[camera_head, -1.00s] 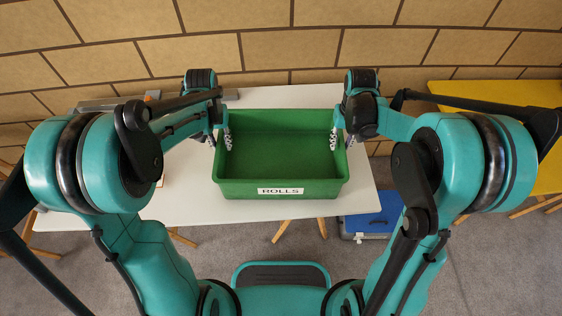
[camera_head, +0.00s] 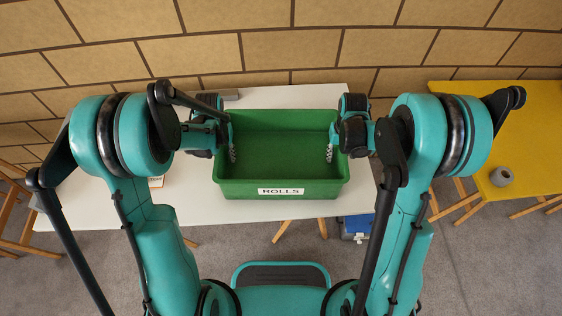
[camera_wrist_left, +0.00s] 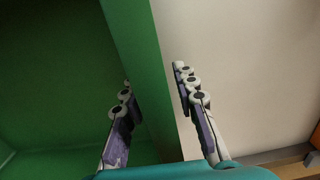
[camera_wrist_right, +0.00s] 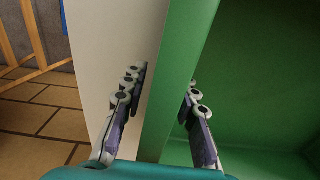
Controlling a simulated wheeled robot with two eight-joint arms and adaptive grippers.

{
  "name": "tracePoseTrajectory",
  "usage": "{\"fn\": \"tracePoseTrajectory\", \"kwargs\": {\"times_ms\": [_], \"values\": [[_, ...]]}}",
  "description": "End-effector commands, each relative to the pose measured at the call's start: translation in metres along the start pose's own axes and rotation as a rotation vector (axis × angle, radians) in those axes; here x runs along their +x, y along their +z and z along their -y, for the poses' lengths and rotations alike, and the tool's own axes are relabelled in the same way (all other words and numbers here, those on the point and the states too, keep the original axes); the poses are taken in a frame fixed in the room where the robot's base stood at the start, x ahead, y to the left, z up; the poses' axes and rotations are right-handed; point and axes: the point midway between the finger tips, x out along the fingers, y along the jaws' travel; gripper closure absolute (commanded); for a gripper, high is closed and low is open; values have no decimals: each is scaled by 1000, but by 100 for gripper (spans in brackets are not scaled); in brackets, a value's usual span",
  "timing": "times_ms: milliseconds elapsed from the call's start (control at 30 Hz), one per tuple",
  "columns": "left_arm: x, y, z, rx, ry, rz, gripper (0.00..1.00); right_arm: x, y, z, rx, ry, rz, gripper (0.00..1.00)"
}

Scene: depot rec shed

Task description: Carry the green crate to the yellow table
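The green crate (camera_head: 281,188), with a "ROLLS" label on its front, sits level on the white table (camera_head: 190,206) and looks empty. The yellow table (camera_head: 535,125) is at the far right. My left gripper (camera_head: 232,145) is at the crate's left wall, and my right gripper (camera_head: 331,145) is at its right wall. In the left wrist view, my fingers (camera_wrist_left: 155,85) straddle the wall, one inside and one outside. In the right wrist view, my fingers (camera_wrist_right: 163,85) do the same. Both look open, with slight gaps outside; contact inside is unclear.
A grey roll (camera_head: 502,176) lies on the yellow table near its front left corner. A blue box (camera_head: 356,228) is on the floor under the white table's right end. A wooden chair (camera_head: 15,215) stands at the left. A brick wall (camera_head: 300,45) runs behind.

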Motion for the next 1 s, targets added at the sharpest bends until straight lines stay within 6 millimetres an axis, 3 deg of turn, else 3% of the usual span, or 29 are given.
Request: {"fn": "tracePoseTrajectory", "kwargs": {"times_ms": [67,167,667,1000], "values": [[0,0,0,0,0,0,74,0,0,0,0,0,0,74],[0,0,0,0,0,0,100,0,0,0,0,0,0,100],[-2,0,0,0,0,0,100,-2,0,0,0,0,0,100],[-27,0,0,0,0,0,100,-27,0,0,0,0,0,100]]}}
